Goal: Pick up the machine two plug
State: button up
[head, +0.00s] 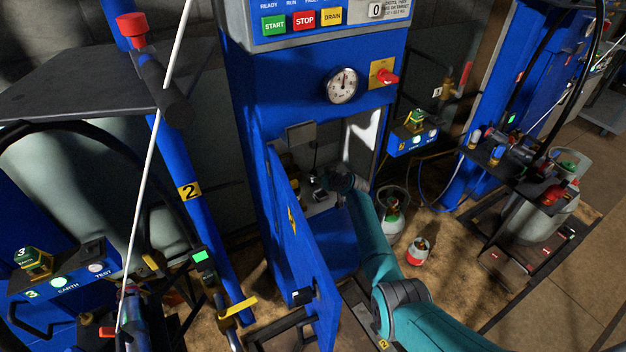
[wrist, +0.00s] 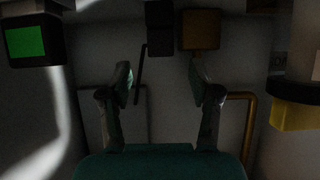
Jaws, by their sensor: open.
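My gripper (wrist: 162,72) is open and empty in the dim wrist view, its two fingers spread apart. In the head view my teal arm reaches into the open lower compartment of the blue cabinet (head: 245,120), and my gripper (head: 322,186) is partly hidden there. Ahead of the fingers in the wrist view are a dark block (wrist: 159,28) and a brownish-orange box (wrist: 200,30) at the top. A thin dark rod (wrist: 140,72) hangs beside the block. I cannot tell which of these, if any, is the machine two plug.
The blue cabinet door (head: 300,250) stands open close beside my arm. A green-lit screen (wrist: 27,42) is at the wrist view's left, a yellow part (wrist: 295,115) at its right, and a brownish pipe (wrist: 248,120) nearby. Small cylinders (head: 418,250) stand on the floor right of my arm.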

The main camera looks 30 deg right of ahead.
aim_at(314, 174)
jog(key=shift+x, duration=2.25)
jog(key=shift+f, duration=0.15)
grip_shut()
